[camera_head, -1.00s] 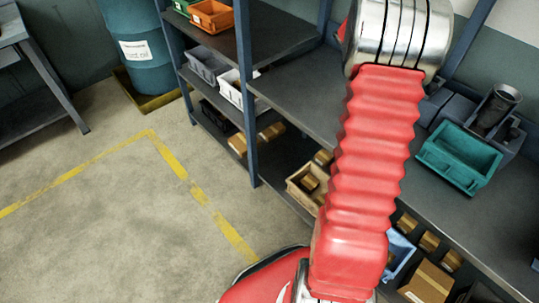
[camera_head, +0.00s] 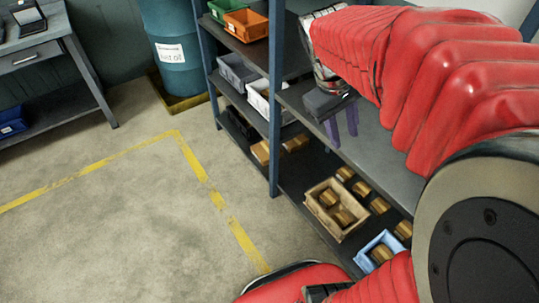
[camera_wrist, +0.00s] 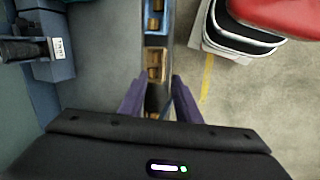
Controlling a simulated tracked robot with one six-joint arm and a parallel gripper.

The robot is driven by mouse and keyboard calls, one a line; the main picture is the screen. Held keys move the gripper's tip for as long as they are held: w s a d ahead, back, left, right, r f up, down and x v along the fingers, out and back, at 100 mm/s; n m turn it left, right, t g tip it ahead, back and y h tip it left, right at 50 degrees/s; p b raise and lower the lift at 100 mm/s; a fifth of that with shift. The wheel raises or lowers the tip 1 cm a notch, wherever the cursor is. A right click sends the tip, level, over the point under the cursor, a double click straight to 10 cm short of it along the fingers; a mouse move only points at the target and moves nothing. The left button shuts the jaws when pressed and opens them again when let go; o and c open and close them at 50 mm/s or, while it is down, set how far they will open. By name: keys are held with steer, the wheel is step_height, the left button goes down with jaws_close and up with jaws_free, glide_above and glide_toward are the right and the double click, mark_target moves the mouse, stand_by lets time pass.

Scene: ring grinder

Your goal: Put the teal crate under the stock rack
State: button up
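The teal crate shows in neither current view; in the head view my red arm covers the part of the shelf where it stood a second ago. The rack (camera_head: 272,130) has blue posts and dark grey shelves, some of them behind my arm. My gripper (camera_head: 343,139) hangs over the shelf edge near a post, with its purple fingers pointing down. In the wrist view my gripper (camera_wrist: 158,86) has its fingers apart, and nothing is held between them. Below lie the shelf edge and a wooden crate (camera_wrist: 157,64).
On the low level are a wooden crate (camera_head: 313,204) with brown parts, a light blue crate (camera_head: 361,263) and several loose brown parts. Orange (camera_head: 246,25), grey (camera_head: 237,71) and white bins fill the left bay. The floor inside the yellow line (camera_head: 200,180) is clear.

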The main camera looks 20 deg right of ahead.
steer(key=s+a+t+y, duration=0.2)
steer(key=a+t, duration=0.1)
steer(key=a, duration=0.6)
steer(key=s+a+m+t+y, duration=0.1)
steer(key=s+a+t, duration=0.1)
steer(key=a, duration=0.7)
steer(key=shift+s+a+r+t+y, duration=0.25)
steer(key=shift+t+y, duration=0.15)
steer(key=shift+t, duration=0.2)
steer(key=shift+d, duration=0.1)
